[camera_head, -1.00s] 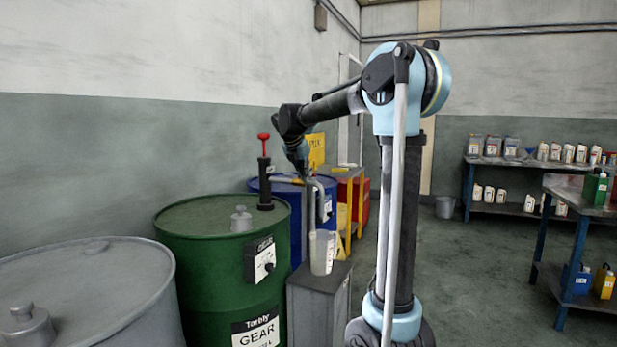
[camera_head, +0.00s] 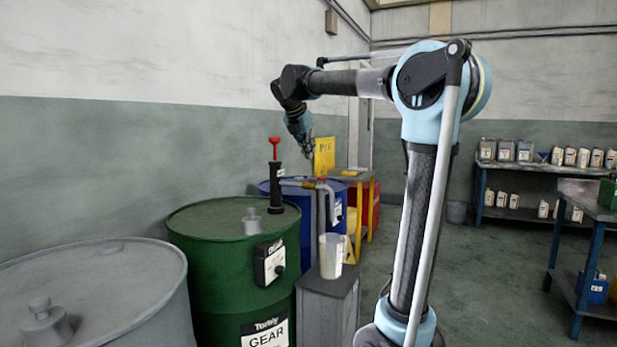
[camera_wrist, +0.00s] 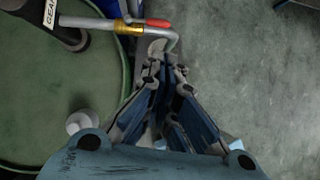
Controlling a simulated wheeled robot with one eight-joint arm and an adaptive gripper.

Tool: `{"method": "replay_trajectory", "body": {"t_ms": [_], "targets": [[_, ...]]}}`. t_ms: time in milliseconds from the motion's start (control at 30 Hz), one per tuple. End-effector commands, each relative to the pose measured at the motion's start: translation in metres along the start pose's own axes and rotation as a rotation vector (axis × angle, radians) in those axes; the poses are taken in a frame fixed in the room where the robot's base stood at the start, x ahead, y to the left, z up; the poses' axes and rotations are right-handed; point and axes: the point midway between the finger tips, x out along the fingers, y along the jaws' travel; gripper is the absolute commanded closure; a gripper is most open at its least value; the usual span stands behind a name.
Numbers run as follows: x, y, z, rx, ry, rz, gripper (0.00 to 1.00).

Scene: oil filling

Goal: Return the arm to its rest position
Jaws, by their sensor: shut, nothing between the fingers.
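A clear measuring jug (camera_head: 331,255) stands on a grey cabinet (camera_head: 345,290) below the spout. In the wrist view the fingers cover part of the jug and cabinet. The arm is bent, its forearm stretching left from the blue elbow joint.
A grey drum (camera_head: 120,290) is in the left foreground. A blue drum (camera_head: 275,190) and a yellow sign (camera_head: 324,156) stand behind the spout. A bench (camera_head: 590,225) and shelves with containers are at right. The floor between is open.

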Motion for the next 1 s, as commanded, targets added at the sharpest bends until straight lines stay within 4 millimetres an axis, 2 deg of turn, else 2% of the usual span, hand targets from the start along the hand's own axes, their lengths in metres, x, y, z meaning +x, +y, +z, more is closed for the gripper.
{"method": "replay_trajectory", "body": {"t_ms": [167,300,467,700,1000], "targets": [[0.016,-0.044,-0.02,0.211,0.039,-0.016,1.0],[0.037,-0.096,-0.051,0.489,0.086,-0.041,1.0],[0.062,-0.151,-0.095,0.812,0.135,-0.079,1.0],[0.099,-0.224,-0.171,1.295,0.198,-0.16,1.0],[0.15,-0.297,-0.282,1.894,0.255,-0.295,1.0]]}}
